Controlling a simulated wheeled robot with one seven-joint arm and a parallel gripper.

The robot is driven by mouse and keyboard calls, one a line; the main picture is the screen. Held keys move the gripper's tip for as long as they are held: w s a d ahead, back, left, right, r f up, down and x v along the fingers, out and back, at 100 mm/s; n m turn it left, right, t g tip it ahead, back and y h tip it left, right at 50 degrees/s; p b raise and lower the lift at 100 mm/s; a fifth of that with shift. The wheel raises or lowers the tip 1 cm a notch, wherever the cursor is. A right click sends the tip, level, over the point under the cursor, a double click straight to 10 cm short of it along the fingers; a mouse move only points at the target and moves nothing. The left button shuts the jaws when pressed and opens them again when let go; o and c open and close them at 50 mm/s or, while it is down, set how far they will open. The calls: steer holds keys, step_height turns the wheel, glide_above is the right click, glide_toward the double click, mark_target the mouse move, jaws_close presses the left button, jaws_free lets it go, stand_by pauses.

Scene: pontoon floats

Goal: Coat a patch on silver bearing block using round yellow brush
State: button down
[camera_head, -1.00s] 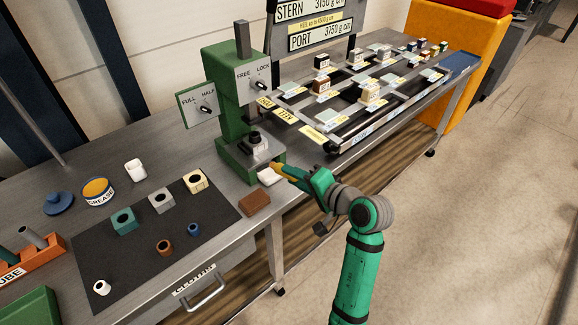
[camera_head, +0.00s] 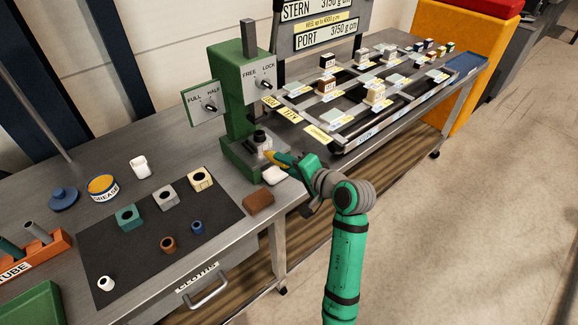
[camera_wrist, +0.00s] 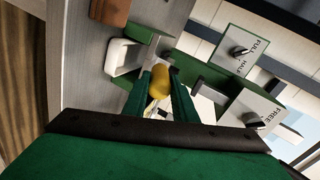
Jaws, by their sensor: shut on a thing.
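My gripper (camera_head: 289,162) is shut on the round yellow brush (camera_head: 271,156) beside the front of the green press. In the wrist view the brush (camera_wrist: 160,79) sits between my two green fingers, its yellow end pointing away from me. A silver block (camera_head: 255,147) with a dark round part on top stands on the press base, just beyond the brush tip. I cannot tell whether the brush touches it. Another grey block (camera_head: 166,197) with a round hole stands on the dark mat between a teal and a cream block.
A white dish (camera_head: 274,175) and brown block (camera_head: 258,202) lie close below the brush, near the table edge. The green press (camera_head: 228,97) rises behind it, with FREE/LOCK and FULL/HALF knobs. A grease tin (camera_head: 102,187) stands left. The weighing frame (camera_head: 340,128) is at right.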

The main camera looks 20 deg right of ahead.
steer(key=shift+w+a, duration=0.3)
steer(key=shift+w, duration=0.5)
stand_by(0.8)
stand_by(1.6)
steer(key=s+d, duration=0.2)
steer(key=s, duration=0.3)
steer(key=shift+s, duration=0.35)
stand_by(0.5)
steer(key=s, duration=0.1)
steer(key=s+d, duration=0.1)
steer(key=shift+s, duration=0.4)
